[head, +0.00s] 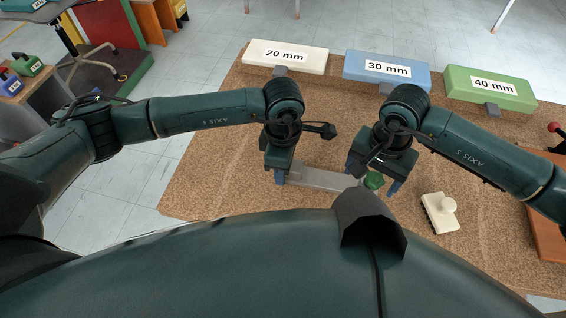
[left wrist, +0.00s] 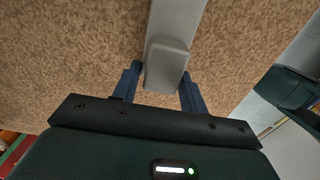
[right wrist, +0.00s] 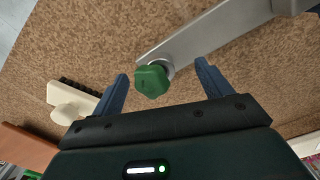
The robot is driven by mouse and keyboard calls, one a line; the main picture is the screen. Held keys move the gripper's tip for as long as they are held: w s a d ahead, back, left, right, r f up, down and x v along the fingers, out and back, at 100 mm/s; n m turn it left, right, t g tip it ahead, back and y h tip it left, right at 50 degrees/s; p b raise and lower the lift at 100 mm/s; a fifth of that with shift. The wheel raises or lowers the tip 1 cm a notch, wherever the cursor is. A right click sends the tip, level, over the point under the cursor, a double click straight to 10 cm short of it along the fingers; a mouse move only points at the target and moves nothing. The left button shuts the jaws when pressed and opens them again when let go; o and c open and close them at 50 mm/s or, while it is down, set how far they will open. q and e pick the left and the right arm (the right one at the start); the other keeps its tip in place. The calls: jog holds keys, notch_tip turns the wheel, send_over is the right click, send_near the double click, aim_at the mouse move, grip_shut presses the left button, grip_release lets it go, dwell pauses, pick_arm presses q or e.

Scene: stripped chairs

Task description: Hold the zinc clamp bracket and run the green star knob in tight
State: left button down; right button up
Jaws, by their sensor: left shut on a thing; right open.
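The zinc clamp bracket (head: 322,179) is a grey bar lying above the speckled brown bench top. My left gripper (head: 281,175) is shut on its left end; in the left wrist view the bar (left wrist: 172,50) sits between the two blue fingers. The green star knob (head: 374,180) is at the bracket's right end, and it also shows in the right wrist view (right wrist: 152,80) on a pale stem. My right gripper (head: 372,178) is open, with one finger on each side of the knob. A gap shows between the knob and each finger.
A white 20 mm box (head: 285,57), a blue 30 mm box (head: 387,71) and a green 40 mm box (head: 490,89) line the bench's back edge. A cream brush (head: 440,212) lies right of my right gripper. An orange-brown board (head: 546,232) is farther right.

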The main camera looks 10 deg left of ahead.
jog(key=n, duration=0.5)
jog(key=shift+r, duration=0.1)
jog(key=n, duration=0.4)
jog(key=shift+n, duration=0.3)
jog(key=n, duration=0.6)
jog(key=shift+n, duration=0.3)
jog(key=shift+a+n, duration=0.4)
jog(key=shift+n, duration=0.4)
jog(key=shift+d, duration=0.4)
jog(key=shift+c, duration=0.2)
grip_shut()
